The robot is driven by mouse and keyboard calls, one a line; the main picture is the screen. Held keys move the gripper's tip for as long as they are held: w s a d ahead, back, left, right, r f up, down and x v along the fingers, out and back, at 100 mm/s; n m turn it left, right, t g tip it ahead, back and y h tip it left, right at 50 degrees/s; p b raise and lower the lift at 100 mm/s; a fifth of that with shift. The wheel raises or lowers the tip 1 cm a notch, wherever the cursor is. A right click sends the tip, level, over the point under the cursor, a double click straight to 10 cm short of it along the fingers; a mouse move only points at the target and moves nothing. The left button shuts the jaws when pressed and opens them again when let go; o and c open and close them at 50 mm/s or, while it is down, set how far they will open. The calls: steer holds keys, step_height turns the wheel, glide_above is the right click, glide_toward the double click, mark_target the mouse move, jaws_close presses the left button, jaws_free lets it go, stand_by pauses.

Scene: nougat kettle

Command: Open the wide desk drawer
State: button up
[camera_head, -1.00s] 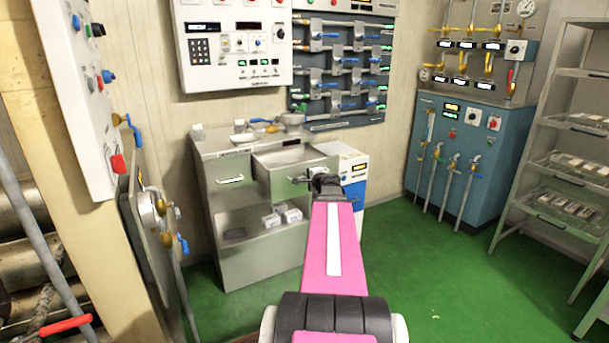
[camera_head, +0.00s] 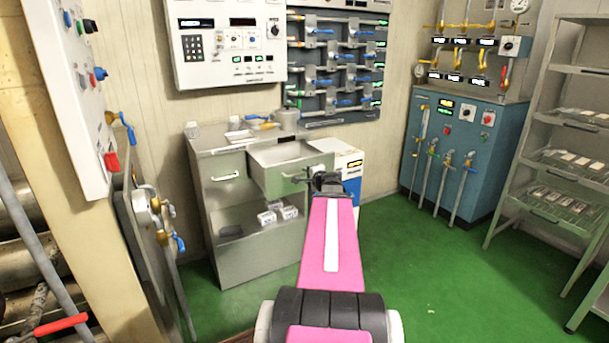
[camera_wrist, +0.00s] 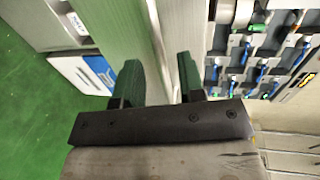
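The wide desk drawer (camera_head: 274,182) stands pulled out of the grey metal desk (camera_head: 238,258), with its empty-looking inside visible. Its bar handle (camera_head: 294,178) is on the front face. My gripper (camera_head: 326,180) is at the right part of the drawer front, close to the handle's right end; the arm hides that area. In the wrist view my gripper (camera_wrist: 160,84) has its two dark fingers apart. Brushed metal (camera_wrist: 118,42) with a long edge runs behind them. I see no handle between the fingers; whether they touch the drawer is unclear.
A narrower closed drawer (camera_head: 226,177) is on the left. White packets (camera_head: 277,214) lie on the shelf below. A white and blue box (camera_head: 351,172) stands close to the desk's right side. A valve panel (camera_head: 130,215) is at left. Green floor (camera_head: 440,270) is clear at right.

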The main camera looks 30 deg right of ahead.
steer(key=v, duration=0.7)
steer(key=shift+s, duration=0.2)
steer(key=w+a+f+n+g+y, duration=0.1)
steer(key=a+f+n+g+y, duration=0.15)
steer(key=a, duration=0.45)
steer(key=w+a+f+n+g+y, duration=0.1)
steer(key=w+a+f+n, duration=0.1)
steer(key=a+f+n, duration=0.3)
steer(key=s+a+f+n+g+h, duration=0.1)
steer(key=s+a+f+n+g, duration=0.2)
steer(key=a, duration=0.5)
steer(key=s+a+f+n+g+h, duration=0.1)
steer(key=s+a+f+n+g, duration=0.3)
steer(key=a+f, duration=0.3)
steer(key=s+a+f+n+g+h, duration=0.1)
steer(key=s+a+f+n+g, duration=0.2)
steer(key=a, duration=0.6)
steer(key=shift+s+a+f+g, duration=0.3)
steer(key=shift+f+g, duration=0.75)
steer(key=shift+f, duration=0.1)
steer(key=shift+n+h, duration=0.25)
